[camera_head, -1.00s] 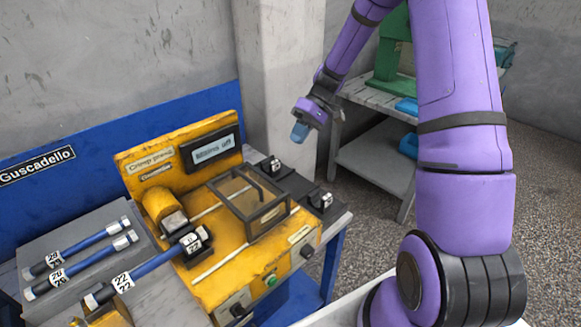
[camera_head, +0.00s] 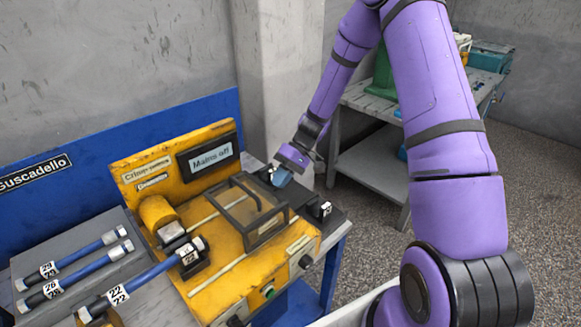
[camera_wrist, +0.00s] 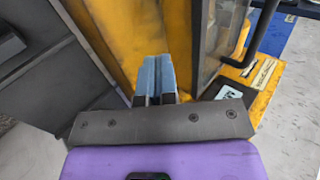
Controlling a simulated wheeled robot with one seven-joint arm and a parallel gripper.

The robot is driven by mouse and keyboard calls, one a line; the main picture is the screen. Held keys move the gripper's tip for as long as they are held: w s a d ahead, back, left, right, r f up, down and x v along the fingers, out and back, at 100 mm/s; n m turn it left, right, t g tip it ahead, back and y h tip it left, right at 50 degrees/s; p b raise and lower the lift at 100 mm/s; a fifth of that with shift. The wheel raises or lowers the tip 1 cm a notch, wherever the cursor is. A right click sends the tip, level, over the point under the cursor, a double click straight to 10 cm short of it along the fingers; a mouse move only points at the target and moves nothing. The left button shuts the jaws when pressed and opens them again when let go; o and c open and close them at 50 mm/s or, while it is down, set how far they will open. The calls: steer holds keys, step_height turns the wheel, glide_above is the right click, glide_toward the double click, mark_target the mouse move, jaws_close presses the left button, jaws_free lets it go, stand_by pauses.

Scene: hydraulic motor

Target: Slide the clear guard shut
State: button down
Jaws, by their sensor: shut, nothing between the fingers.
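The clear guard (camera_head: 252,212) is a dark-framed transparent box on the yellow crimp press (camera_head: 215,285). It stands toward the right end of two pale rails, with a bent handle on it. The crimp station with the blue hose (camera_head: 150,273) lies left of the guard, uncovered. My gripper (camera_head: 281,178) is shut and empty, with blue fingertips, just behind and right of the guard. In the wrist view my fingers (camera_wrist: 153,75) point at the yellow press, with the guard's frame and panel (camera_wrist: 215,40) close to their right. I cannot tell whether they touch it.
A display panel (camera_head: 210,157) reading "Mains off" stands behind the guard. Black blocks with labels (camera_head: 325,209) sit right of the press. Several blue hoses (camera_head: 80,265) lie on the grey rack at left. A side table (camera_head: 372,165) stands behind my arm.

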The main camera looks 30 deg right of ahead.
mark_target(223, 212)
steer(key=shift+s+a, duration=0.25)
steer(key=shift+a, duration=0.4)
steer(key=shift+s+a, duration=0.2)
steer(key=shift+a, duration=0.4)
steer(key=s+a, duration=0.1)
steer(key=a, duration=0.4)
steer(key=s+a, duration=0.2)
steer(key=a, duration=0.3)
steer(key=s+a, duration=0.2)
steer(key=a, duration=0.4)
steer(key=shift+s, duration=0.15)
